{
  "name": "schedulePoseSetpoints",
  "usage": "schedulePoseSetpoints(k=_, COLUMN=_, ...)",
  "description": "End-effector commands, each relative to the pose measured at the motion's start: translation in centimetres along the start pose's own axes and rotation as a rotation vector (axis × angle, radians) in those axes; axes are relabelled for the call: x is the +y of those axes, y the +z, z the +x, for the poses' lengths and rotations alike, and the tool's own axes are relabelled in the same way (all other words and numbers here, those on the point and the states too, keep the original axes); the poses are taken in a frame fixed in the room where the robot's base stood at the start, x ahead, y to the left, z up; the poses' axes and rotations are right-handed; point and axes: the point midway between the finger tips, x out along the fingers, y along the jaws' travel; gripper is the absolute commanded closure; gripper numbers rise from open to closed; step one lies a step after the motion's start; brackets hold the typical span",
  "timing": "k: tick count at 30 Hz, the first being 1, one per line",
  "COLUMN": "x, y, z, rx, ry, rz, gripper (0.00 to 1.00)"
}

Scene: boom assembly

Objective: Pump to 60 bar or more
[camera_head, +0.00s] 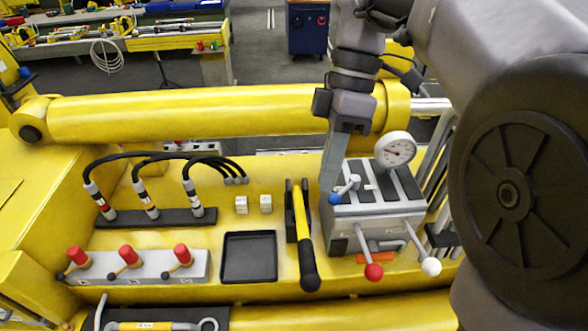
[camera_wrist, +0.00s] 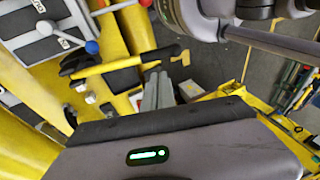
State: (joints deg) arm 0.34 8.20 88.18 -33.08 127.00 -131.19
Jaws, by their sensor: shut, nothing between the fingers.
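The grey hand pump block (camera_head: 375,208) stands at the right of the yellow bench in the head view. Its round white gauge (camera_head: 395,150) is on top; the reading is too small to tell. A small lever with a blue ball (camera_head: 334,199) sits on its left side, also in the wrist view (camera_wrist: 92,47). Two levers in front end in a red ball (camera_head: 373,271) and a white ball (camera_head: 431,266). The yellow pump handle (camera_head: 301,225) with black grip lies left of the block. My gripper (camera_head: 329,188) is shut and empty, pointing down beside the blue ball; contact cannot be told.
A thick yellow cylinder (camera_head: 215,113) runs behind the bench. Three hoses stand in couplings (camera_head: 148,214) at left, with red-knobbed valves (camera_head: 128,256) before them. An empty black tray (camera_head: 249,277) lies left of the handle. White cubes (camera_head: 241,204) sit behind the tray.

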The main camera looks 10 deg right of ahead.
Motion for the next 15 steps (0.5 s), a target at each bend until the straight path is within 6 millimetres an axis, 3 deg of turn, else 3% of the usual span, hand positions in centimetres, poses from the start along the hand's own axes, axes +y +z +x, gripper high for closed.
schedulePoseSetpoints(k=7, x=0.0, y=0.1, z=0.8, rx=-0.001, ry=0.000, rz=0.000, gripper=1.00)
schedulePoseSetpoints(k=15, x=0.0, y=0.1, z=6.2, rx=-0.001, ry=-0.001, rz=-0.001, gripper=1.00)
